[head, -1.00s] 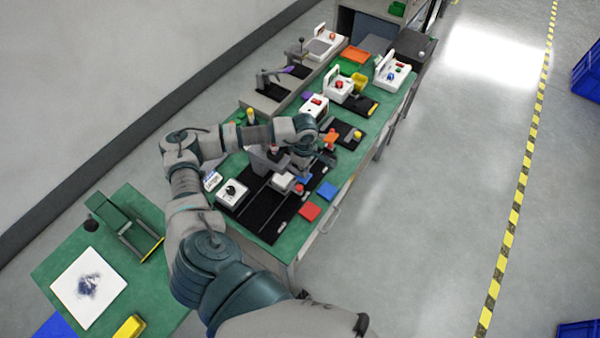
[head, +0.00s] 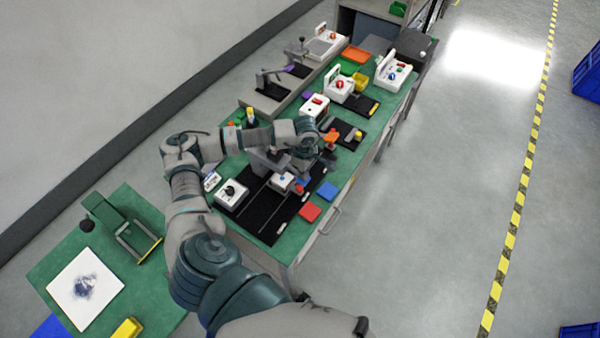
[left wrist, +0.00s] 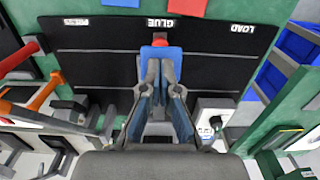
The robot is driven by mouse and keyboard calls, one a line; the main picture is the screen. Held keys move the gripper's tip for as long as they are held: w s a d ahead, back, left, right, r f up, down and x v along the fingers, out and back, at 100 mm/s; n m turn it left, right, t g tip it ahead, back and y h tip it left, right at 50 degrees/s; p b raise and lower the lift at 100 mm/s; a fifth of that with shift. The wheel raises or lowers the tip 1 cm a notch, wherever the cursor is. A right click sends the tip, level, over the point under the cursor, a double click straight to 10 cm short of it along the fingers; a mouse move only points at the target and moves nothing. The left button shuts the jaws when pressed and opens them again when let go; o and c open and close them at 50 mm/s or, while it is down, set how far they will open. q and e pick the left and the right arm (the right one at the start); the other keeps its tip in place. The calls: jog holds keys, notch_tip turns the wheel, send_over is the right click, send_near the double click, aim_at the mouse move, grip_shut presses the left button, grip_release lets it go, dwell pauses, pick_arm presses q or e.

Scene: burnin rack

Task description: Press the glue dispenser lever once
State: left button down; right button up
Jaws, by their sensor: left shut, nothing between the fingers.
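The glue dispenser (head: 266,161) is a grey stand on a black mat (head: 262,214), partly hidden behind my left arm. A red knob (head: 300,188) shows in front of it, which I take for its lever end. A white block (head: 281,181) with a blue spot on top sits beside the knob. In the left wrist view my left gripper (left wrist: 161,70) is shut and empty, by the GLUE label. A blue part (left wrist: 160,56) and the red knob (left wrist: 160,40) show just beyond its fingertips. I cannot tell whether they touch. My right gripper is not in view.
A white box with a black dial (head: 232,192) stands at the mat's near left. A red square (head: 310,211) and a blue square (head: 328,191) lie on the green bench (head: 275,250). An orange-handled device (head: 331,138) stands beyond the gripper. Other stations fill the far bench.

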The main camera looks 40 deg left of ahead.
pick_arm(q)
jog(key=shift+a+r, duration=0.15)
jog(key=shift+r, duration=0.2)
jog(key=shift+r+p, duration=0.3)
jog(key=shift+p, duration=0.1)
jog(key=shift+d+r+p, duration=0.2)
jog(key=shift+r+p, duration=0.1)
jog(key=shift+r, duration=0.3)
jog(key=shift+d+r+p, duration=0.1)
jog(key=shift+r+p, duration=0.2)
jog(key=shift+r, duration=0.35)
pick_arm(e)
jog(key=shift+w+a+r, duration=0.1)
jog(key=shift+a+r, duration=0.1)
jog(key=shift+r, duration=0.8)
pick_arm(q)
notch_tip(320, 180, up, 7)
jog(key=p, duration=0.4)
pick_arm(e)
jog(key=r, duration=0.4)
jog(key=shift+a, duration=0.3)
pick_arm(q)
jog(key=shift+r, duration=0.1)
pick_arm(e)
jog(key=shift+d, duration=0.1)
